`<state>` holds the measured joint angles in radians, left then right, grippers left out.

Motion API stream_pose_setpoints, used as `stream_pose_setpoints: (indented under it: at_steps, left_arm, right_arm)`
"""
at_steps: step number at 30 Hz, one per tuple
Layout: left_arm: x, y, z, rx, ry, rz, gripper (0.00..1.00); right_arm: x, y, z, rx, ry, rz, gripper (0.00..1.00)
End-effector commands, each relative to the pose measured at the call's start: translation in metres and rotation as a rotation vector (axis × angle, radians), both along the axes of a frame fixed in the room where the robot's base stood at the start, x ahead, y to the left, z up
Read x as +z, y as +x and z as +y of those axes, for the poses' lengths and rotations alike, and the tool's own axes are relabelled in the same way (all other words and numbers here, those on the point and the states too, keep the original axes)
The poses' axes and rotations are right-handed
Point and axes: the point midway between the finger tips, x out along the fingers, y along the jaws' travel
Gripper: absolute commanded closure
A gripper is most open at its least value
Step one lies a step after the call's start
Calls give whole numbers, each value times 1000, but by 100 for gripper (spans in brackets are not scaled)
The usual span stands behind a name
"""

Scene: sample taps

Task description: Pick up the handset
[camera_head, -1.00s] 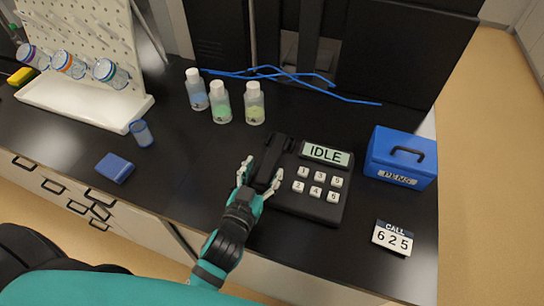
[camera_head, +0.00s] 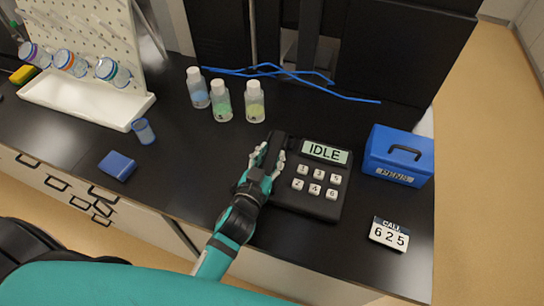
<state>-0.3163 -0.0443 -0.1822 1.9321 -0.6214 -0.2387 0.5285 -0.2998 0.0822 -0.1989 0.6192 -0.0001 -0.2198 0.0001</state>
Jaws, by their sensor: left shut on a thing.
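The black handset (camera_head: 275,141) lies along the left side of the black desk phone (camera_head: 307,207). The phone's display (camera_head: 325,152) reads IDLE, and white number keys sit below it. My left gripper (camera_head: 268,160) is shut on the handset, with one finger on each side of it. The gripper hides the handset's lower part. I cannot tell whether the handset is clear of its cradle. My right gripper is not in view.
A card (camera_head: 389,234) reading CALL 625 stands at the right front. A blue PENS box (camera_head: 398,153) is right of the phone. A blue block (camera_head: 117,166) is at left.

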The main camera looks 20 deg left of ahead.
Motion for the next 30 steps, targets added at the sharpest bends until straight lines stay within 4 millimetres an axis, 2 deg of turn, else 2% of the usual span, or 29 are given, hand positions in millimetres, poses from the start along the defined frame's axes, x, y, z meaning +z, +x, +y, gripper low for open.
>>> stream_pose_setpoints:
  at_steps: [2,13,17,21,26,30]
  left_arm:
    - [0,0,0,-1,-1,1,100]
    - [4,0,0,-1,-2,-2,100]
    - [16,0,0,-2,-1,-5,100]
    - [36,1,0,-2,-3,-8,100]
    - [36,-20,25,-2,4,0,100]
    - [38,-44,55,-1,6,1,100]
  right_arm:
    - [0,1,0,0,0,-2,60]
    - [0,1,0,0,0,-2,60]
    - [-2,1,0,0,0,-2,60]
    - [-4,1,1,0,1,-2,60]
    - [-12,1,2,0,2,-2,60]
    - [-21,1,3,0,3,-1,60]
